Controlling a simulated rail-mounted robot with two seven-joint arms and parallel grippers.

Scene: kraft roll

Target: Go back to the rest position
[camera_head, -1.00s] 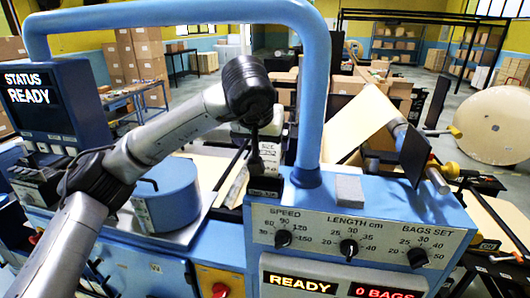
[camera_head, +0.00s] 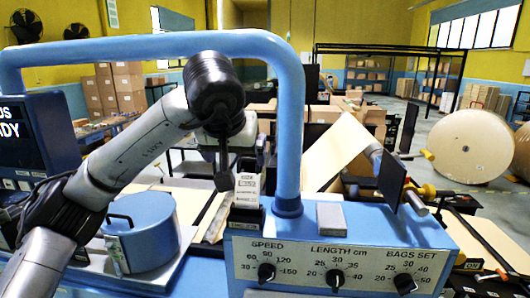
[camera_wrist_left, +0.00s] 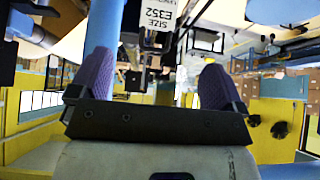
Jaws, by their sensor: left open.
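The size label (camera_wrist_left: 157,18) shows there beyond the fingers, near the top edge. My right gripper is not in view.
A blue tube frame (camera_head: 291,130) arches close to my left arm. A blue control panel (camera_head: 440,228) with knobs, a blue round canister (camera_head: 140,235) and a status screen (camera_head: 35,130) surround it. A large kraft roll (camera_head: 470,147) lies at the back right.

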